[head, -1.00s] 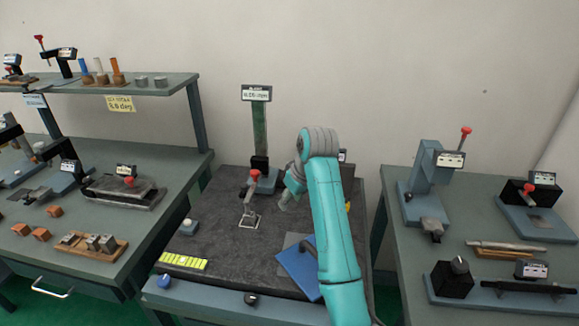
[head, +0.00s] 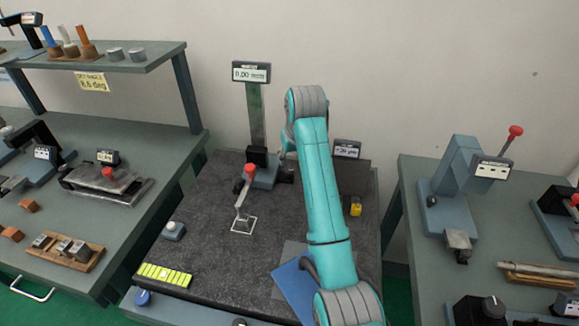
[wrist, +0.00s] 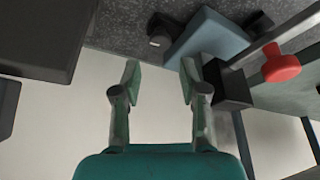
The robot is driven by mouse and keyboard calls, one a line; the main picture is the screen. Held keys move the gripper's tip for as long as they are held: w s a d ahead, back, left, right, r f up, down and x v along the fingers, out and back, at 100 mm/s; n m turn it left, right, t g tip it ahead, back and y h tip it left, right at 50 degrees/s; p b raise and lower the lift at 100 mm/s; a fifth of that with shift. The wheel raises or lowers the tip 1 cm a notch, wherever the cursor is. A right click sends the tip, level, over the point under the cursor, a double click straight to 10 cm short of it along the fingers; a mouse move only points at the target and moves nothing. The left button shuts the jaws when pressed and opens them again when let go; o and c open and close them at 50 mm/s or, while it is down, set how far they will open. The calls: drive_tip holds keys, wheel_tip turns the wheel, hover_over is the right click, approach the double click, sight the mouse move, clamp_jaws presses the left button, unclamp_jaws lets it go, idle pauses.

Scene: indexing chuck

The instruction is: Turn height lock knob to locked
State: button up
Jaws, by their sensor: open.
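The height gauge stand has a blue base (head: 266,174), a tall column (head: 256,115) and a black carriage (head: 257,156). A red knob (head: 249,170) sits on the arm in front of the carriage. In the wrist view, the red knob (wrist: 281,65) is right of the black carriage (wrist: 232,88). A dark round knob with a pale face (wrist: 160,38) is beside the blue base (wrist: 207,40). Which knob is the height lock is not marked. My gripper (wrist: 158,75) is open and empty, its right finger close to the carriage. In the head view my arm hides the fingers.
The column's display (head: 250,73) reads 0.00 mm. A second small display (head: 347,149) stands right of my arm. A blue plate (head: 296,283), a yellow block (head: 355,208) and a yellow-green strip (head: 164,275) lie on the dark bench. Side benches (head: 420,270) hold other fixtures.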

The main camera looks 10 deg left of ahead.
sight(289, 170)
drive_tip(key=x, duration=0.7)
drive_tip(key=shift+c, duration=0.3)
clamp_jaws()
